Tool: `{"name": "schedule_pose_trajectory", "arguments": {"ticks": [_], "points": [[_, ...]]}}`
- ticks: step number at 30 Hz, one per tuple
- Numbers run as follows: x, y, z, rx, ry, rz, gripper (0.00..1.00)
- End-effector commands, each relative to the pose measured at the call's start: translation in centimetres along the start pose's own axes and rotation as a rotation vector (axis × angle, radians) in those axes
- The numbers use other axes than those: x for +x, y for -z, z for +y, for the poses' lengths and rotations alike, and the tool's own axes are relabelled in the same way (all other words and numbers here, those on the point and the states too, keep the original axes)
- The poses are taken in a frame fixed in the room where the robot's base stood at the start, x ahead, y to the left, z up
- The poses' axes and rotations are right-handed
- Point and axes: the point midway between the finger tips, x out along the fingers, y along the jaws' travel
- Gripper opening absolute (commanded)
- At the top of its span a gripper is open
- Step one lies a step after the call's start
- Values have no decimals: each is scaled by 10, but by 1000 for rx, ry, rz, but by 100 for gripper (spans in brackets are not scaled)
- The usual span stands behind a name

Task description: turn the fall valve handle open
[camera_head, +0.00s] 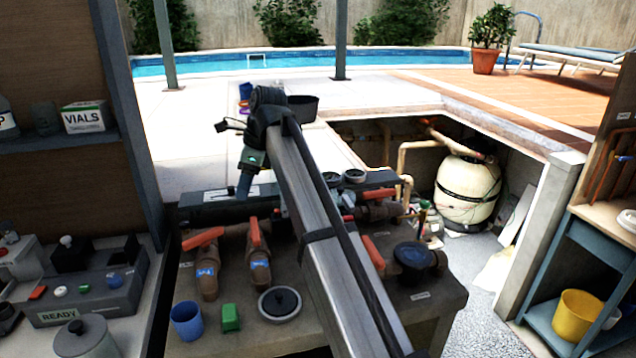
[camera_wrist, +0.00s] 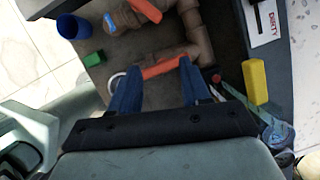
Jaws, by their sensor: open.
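Two valves with orange handles stand on the left of the bench in the head view: a left handle (camera_head: 203,238) and a second handle (camera_head: 254,232). Their blue tags are too small to read, so I cannot tell which is the fall valve. My gripper (camera_head: 243,190) is open and points down above and behind the second handle. In the wrist view, one orange handle (camera_wrist: 165,65) shows between the open fingertips (camera_wrist: 158,68), nothing clamped; I cannot tell its depth below them. The other handle (camera_wrist: 147,9) lies beyond, at the top edge.
A blue cup (camera_head: 187,321), a green block (camera_head: 230,318) and a round dark lid (camera_head: 280,303) stand at the bench front. A third orange handle (camera_head: 374,252) is partly behind my arm. A yellow block (camera_wrist: 256,82) lies right of the fingers in the wrist view.

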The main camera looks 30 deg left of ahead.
Motion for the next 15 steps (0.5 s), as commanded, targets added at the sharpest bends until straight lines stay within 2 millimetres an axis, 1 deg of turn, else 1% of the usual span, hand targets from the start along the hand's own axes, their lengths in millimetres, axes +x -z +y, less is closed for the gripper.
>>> {"name": "schedule_pose_trajectory", "arguments": {"ticks": [1,15], "points": [[-1,10,0,24,14,7,47],[-12,81,-22,216,153,57,47]]}}
